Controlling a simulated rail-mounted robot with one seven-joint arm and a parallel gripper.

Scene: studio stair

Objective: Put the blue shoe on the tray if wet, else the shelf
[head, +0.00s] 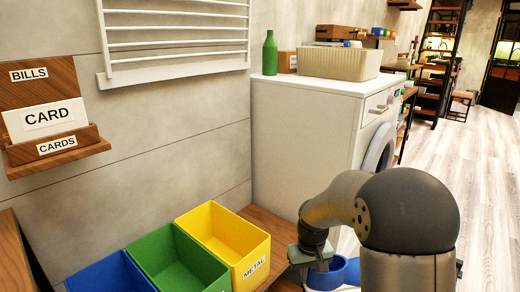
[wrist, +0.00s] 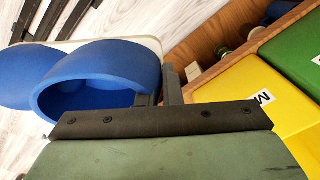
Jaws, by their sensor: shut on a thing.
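The blue shoe (wrist: 98,72) has a pale sole and a wide opening that faces the wrist camera. My gripper (wrist: 160,92) is shut on the rim of the shoe at its right side in the wrist view. In the head view the shoe (head: 340,272) hangs beside my gripper (head: 315,256), partly hidden behind my arm. No drops or wet sheen can be made out on the shoe. I cannot make out a tray or a shoe shelf with certainty in either view.
A yellow bin (head: 224,238) marked METAL, a green bin (head: 178,262) and a blue bin (head: 108,274) stand left of my gripper. A white washing machine (head: 305,130) stands behind, with a beige basket (head: 338,64) and green bottle (head: 270,53) on top. Floor on the right is clear.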

